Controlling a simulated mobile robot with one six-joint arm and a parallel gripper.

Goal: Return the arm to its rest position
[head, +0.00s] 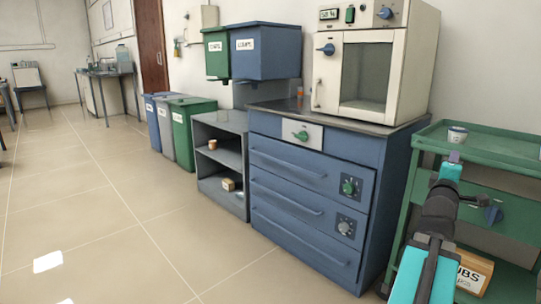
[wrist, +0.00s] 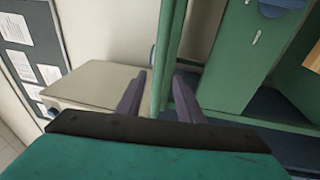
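My arm rises from the bottom right of the head view, in front of the green cart. My gripper (head: 454,157) is at its upper end, just below the cart's top in the picture. In the wrist view the two purple-grey fingers (wrist: 160,95) are apart, so my gripper is open. I see nothing held. A green upright (wrist: 165,60) shows in the gap between the fingers; I cannot tell how far beyond them it is. The fingers' bases are hidden behind the dark wrist plate.
The green cart (head: 420,139) carries a small white cup (head: 457,135) on top and a labelled box (head: 474,272) below. A beige furnace (head: 421,62) stands on a blue drawer cabinet (head: 285,215). A grey shelf (head: 220,126) and bins (head: 190,125) stand left. The left floor is clear.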

